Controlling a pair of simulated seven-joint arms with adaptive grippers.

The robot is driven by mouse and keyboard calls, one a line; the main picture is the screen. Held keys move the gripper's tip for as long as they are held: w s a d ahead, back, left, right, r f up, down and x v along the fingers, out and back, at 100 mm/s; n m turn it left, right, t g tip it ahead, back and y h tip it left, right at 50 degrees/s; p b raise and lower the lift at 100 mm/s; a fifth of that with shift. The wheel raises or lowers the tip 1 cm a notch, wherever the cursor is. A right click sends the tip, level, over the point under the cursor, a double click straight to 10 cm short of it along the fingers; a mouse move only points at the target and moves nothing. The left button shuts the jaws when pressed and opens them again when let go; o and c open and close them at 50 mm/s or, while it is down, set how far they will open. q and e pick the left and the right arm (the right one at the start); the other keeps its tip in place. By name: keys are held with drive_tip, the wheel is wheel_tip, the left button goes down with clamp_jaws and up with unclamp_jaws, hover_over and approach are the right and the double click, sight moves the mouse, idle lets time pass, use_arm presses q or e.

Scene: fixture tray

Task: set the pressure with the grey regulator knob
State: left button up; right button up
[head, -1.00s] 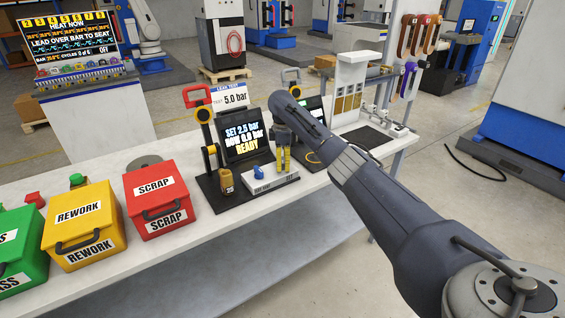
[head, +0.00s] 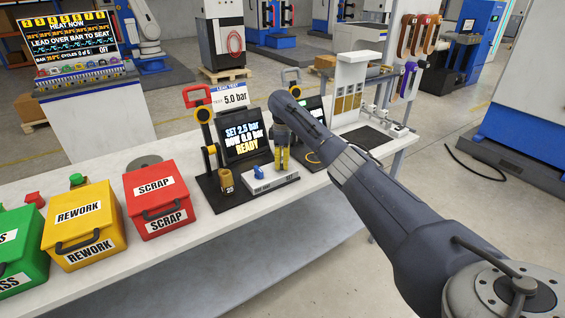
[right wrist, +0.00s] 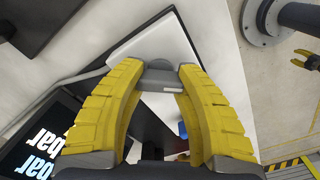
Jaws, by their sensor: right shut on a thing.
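My right gripper (head: 282,158) reaches down over the white regulator block (head: 262,186) on the bench. In the right wrist view its yellow fingers (right wrist: 160,78) are shut on the grey regulator knob (right wrist: 162,76), which shows between the fingertips. In the head view the fingers hide most of the knob. The display (head: 243,141) behind reads SET 2.5 bar, NOW 0.0 bar, READY. My left gripper does not show in the head view.
A small blue knob (head: 259,172) sits on the block, left of my gripper. A red-handled stand (head: 205,115) and a small brass-coloured part (head: 226,181) are farther left. Red scrap (head: 156,197), yellow rework (head: 84,225) and green (head: 20,250) boxes line the bench's left.

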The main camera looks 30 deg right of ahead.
drive_tip(key=m, duration=0.7)
drive_tip(key=shift+c, duration=0.2)
drive_tip(key=m, duration=0.7)
drive_tip(key=shift+m, duration=0.3)
drive_tip(key=m, duration=0.3)
drive_tip(key=shift+m, duration=0.3)
drive_tip(key=m, duration=0.3)
drive_tip(key=shift+m, duration=0.3)
drive_tip(key=m, duration=0.6)
drive_tip(key=shift+c, duration=0.2)
drive_tip(key=shift+m, duration=0.3)
